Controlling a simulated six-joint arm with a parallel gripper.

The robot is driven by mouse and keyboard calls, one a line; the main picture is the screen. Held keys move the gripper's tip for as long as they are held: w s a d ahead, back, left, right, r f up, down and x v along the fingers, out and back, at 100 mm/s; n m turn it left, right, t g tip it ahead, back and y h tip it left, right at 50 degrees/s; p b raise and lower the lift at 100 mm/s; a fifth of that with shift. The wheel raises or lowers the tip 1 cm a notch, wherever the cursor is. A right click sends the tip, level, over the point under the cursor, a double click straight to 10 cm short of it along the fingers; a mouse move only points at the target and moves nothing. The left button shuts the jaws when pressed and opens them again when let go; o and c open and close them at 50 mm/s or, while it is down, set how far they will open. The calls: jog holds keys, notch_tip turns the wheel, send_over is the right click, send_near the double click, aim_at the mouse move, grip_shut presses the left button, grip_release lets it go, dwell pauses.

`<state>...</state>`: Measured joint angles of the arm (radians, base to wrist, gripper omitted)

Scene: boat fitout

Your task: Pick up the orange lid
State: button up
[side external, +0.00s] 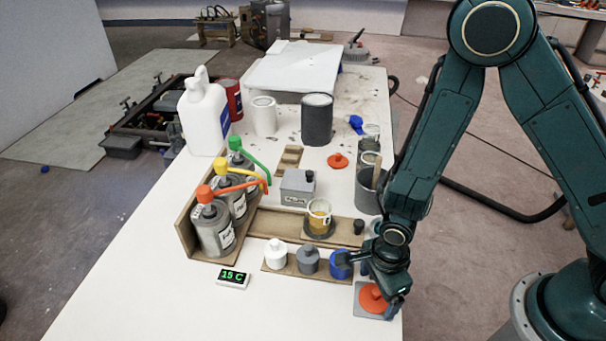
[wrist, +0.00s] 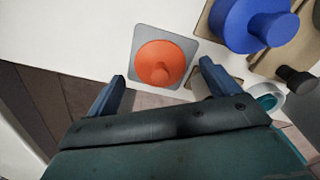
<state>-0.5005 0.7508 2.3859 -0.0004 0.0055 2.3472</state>
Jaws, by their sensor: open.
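The orange lid (side external: 373,298) is a round disc with a raised knob. It lies on a grey square plate (side external: 362,312) near the right front edge of the white table. In the wrist view the lid (wrist: 159,63) sits on the grey plate (wrist: 187,43), ahead of and between my two fingertips. My gripper (wrist: 160,75) is open and empty, with one blue finger on each side of the view. In the side view my gripper (side external: 385,285) is over the plate, and its fingers are partly hidden. Whether the fingers touch anything cannot be told.
A blue knobbed piece (side external: 340,264) stands close left of my gripper, in a wooden rack with a grey (side external: 307,260) and a white one (side external: 275,253). Another orange lid (side external: 338,160) lies farther back. Bottles with coloured pumps (side external: 213,226) stand left.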

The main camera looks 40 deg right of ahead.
jog(key=shift+f, duration=0.75)
jog(key=c, duration=1.1)
